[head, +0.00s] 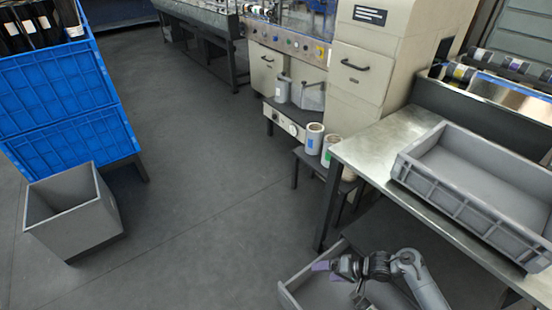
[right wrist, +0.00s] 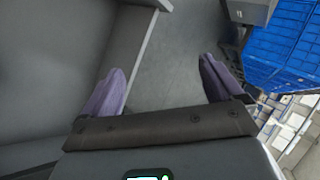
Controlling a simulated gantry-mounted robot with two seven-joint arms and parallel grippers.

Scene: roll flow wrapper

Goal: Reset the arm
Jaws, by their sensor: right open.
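My right gripper (head: 338,275) is at the bottom of the head view, above a grey bin on the floor (head: 292,286). Its purple fingers also show in the right wrist view (right wrist: 162,72), spread wide apart with nothing between them. Through the gap I see the bin's wall and grey floor. My right arm (head: 420,280) comes in from the bottom right. My left gripper is not in either view.
A metal table (head: 377,150) holds an empty grey tray (head: 480,175) on the right. Blue crates (head: 65,95) and an open grey box (head: 75,210) stand at left. A beige machine (head: 375,50) and film rolls (head: 314,140) are behind. The middle floor is clear.

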